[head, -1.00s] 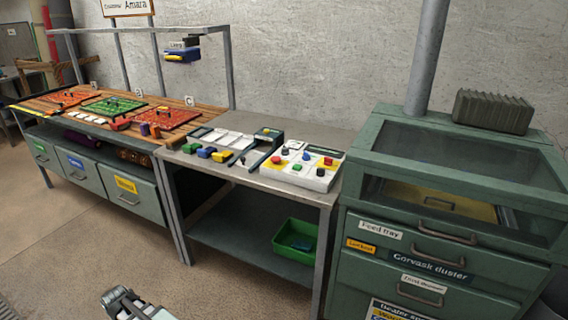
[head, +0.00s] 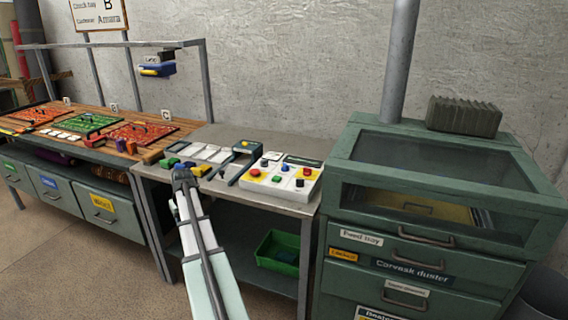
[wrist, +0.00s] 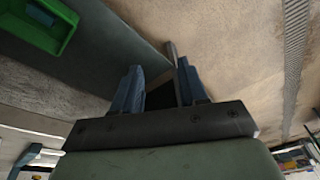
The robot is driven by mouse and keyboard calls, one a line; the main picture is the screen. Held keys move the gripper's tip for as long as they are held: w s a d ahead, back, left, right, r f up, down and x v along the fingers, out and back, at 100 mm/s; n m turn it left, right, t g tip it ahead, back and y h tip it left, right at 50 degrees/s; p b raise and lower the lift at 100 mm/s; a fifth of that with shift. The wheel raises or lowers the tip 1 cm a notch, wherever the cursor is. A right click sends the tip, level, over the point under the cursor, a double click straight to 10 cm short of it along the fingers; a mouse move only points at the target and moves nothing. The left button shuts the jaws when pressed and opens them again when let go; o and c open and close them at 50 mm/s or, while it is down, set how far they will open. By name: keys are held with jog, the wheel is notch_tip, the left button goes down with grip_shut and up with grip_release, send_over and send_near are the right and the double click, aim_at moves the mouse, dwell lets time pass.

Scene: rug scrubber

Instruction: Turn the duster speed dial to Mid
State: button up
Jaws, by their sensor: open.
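The duster (head: 425,270) is a green cabinet at the right in the head view, with a glass-topped upper box and drawers below. A partly cut-off label (head: 375,313), seeming to start "Beater", shows low on its front; no speed dial can be made out there. A white control panel (head: 281,180) with coloured buttons and dark knobs sits on the grey bench. My gripper (wrist: 158,88) is open and empty in the wrist view, with two blue-grey fingers over bare floor. In the head view my arm rises before the bench, and the fingertips cannot be made out.
The grey bench (head: 215,134) carries small coloured blocks and white trays. A green bin (head: 278,252) stands on its lower shelf and shows in the wrist view too. A wooden table (head: 75,117) with coloured boards stands at the left. A grey pipe (head: 400,60) rises behind the duster.

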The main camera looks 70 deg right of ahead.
jog(key=s+d+r, duration=0.3)
jog(key=d, duration=0.3)
jog(key=s+d+r+m, duration=0.1)
jog(key=s+d+r, duration=0.3)
jog(key=d, duration=0.3)
jog(key=s+d+r+m+h, duration=0.1)
jog(key=s+d+r, duration=0.3)
jog(key=d, duration=0.2)
jog(key=shift+d+t, duration=0.3)
jog(key=s+d+r+m+h, duration=0.1)
jog(key=s+d+r, duration=0.6)
jog(key=s+d, duration=0.2)
send_near(285, 163)
jog(key=shift+m+h, duration=0.3)
jog(key=shift+m, duration=0.1)
jog(key=x, duration=0.8)
jog(key=shift+a+f, duration=0.3)
jog(key=shift+f, duration=0.1)
jog(key=shift+c, duration=0.3)
jog(key=c, duration=0.7)
jog(key=shift+o, duration=0.2)
